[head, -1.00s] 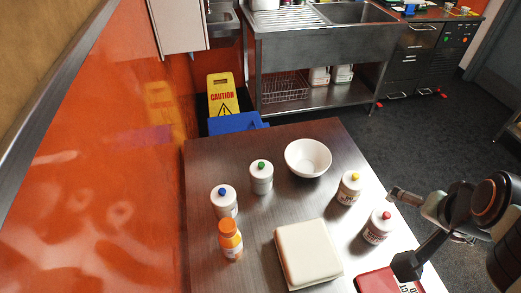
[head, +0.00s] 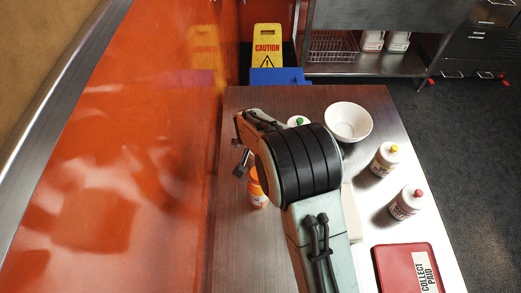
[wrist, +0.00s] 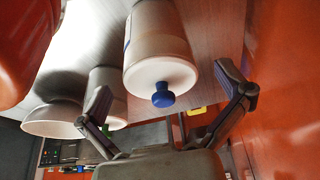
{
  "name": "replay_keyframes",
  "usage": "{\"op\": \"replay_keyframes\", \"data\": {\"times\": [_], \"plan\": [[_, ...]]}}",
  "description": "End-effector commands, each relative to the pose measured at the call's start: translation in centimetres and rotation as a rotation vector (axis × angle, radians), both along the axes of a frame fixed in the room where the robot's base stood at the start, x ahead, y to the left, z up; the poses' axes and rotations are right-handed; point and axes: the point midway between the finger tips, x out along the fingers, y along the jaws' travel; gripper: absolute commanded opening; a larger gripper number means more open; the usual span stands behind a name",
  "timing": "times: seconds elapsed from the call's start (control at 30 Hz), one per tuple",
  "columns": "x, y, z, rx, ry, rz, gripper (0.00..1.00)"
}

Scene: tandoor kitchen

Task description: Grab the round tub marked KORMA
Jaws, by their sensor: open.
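Several round white tubs with coloured knobs stand on the steel table; no name on them is readable, so I cannot tell which is KORMA. The blue-knobbed tub (wrist: 160,50) is large in the wrist view, lined up between the spread fingers of my gripper (wrist: 163,80); I see no finger contact. My arm hides it in the head view. The green-knobbed tub (head: 298,121) is mostly covered by my arm; it also shows in the wrist view (wrist: 108,82). The yellow-knobbed tub (head: 385,159) and red-knobbed tub (head: 406,203) stand at right, labels too small to read.
An orange bottle (head: 257,191) stands beside my arm, close at the left of the wrist view (wrist: 22,45). A white bowl (head: 348,121) is at the back. A red box (head: 405,272) lies front right. A cream block (head: 352,213) is partly hidden. An orange wall (head: 150,150) borders the left.

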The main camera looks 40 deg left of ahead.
Motion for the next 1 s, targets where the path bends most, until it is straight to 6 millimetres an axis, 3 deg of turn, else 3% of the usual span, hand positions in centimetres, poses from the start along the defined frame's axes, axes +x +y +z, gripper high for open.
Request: {"op": "replay_keyframes", "data": {"times": [0.2,0.5,0.53,0.73,1.0], "plan": [[0.9,0.6,-2.6,0.0,0.0,-0.001,1.0],[1.1,0.7,-3.0,0.001,-0.001,-0.001,1.0],[1.1,0.7,-3.0,0.001,-0.001,-0.001,0.97],[1.1,0.7,-3.0,0.0,0.0,-0.001,0.34],[1.1,0.7,-3.0,0.0,0.0,-0.001,0.34]]}}
